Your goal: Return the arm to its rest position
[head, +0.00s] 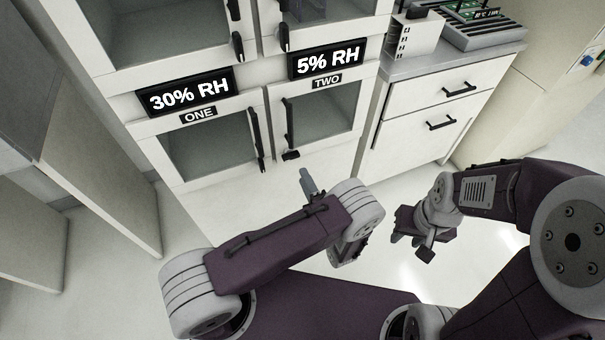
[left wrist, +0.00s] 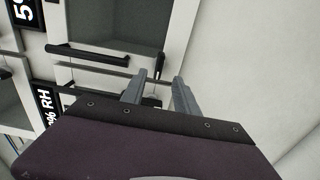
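My left gripper (head: 308,183) shows in the head view in front of the cabinet, its grey fingers pointing up behind my purple left arm link. In the left wrist view its two fingers (left wrist: 160,92) stand apart with nothing between them. The left arm is bent, with the forearm reaching toward the middle of the picture. My right gripper (head: 412,244) hangs above the floor, right of centre. Its small dark fingers look apart, and I see nothing held in it.
A white cabinet with glass doors stands ahead, with signs "30% RH" (head: 190,93) and "5% RH" (head: 327,61). Its lower doors look closed. A drawer unit (head: 432,110) stands to the right, with a white box (head: 414,36) and a slotted tray (head: 484,37) on top. White panels (head: 95,185) stand at left.

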